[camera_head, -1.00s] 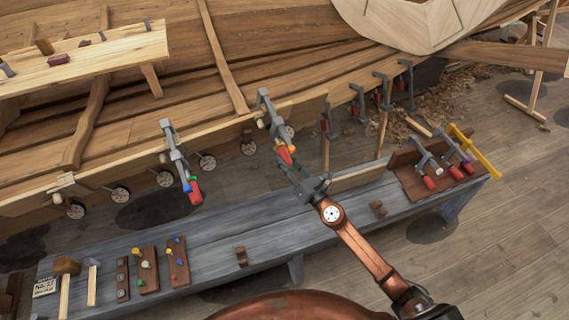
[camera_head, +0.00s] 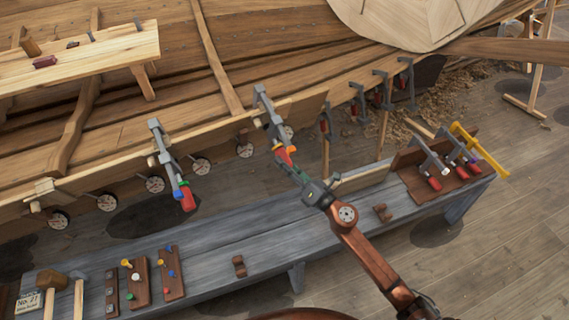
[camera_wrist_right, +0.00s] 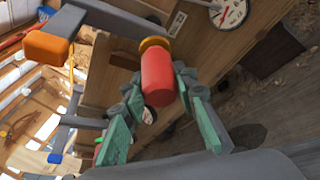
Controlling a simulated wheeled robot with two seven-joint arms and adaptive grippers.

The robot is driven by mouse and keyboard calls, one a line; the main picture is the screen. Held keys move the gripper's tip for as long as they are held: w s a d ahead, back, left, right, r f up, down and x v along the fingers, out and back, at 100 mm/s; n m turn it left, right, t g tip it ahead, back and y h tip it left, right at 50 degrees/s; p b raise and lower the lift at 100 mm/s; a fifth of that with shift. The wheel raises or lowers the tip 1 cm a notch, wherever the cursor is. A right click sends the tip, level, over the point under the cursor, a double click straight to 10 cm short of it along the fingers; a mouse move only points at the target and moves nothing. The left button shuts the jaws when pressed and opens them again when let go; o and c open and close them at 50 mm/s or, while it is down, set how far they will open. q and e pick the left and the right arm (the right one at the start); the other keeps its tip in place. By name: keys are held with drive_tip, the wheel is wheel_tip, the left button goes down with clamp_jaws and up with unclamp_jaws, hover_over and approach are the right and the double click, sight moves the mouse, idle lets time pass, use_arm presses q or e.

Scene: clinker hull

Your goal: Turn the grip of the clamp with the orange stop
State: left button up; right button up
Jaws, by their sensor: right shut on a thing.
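The clamp with the orange stop (camera_wrist_right: 47,46) grips the plank edge of the hull. In the head view its grey bar (camera_head: 266,112) slants down to a red grip (camera_head: 282,157). In the right wrist view the red grip (camera_wrist_right: 158,78) has a yellow collar (camera_wrist_right: 155,43) at its far end. My right gripper (camera_head: 294,170) is at the lower end of this grip. Its green-padded fingers (camera_wrist_right: 158,95) are shut on the red grip from both sides. The orange stop is hard to make out in the head view. My left gripper is not in view.
Another hull clamp (camera_head: 167,158) with a red grip hangs to the left. Round dials (camera_head: 155,184) line the plank. A grey bench (camera_head: 205,256) below carries pegged boards, a mallet (camera_head: 52,281) and a rack of clamps (camera_head: 445,160). A yellow bar (camera_head: 480,150) sticks out at the right.

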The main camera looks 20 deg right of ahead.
drive_tip(key=o, duration=1.2)
drive_tip(key=shift+c, duration=0.2)
drive_tip(key=v, duration=1.2)
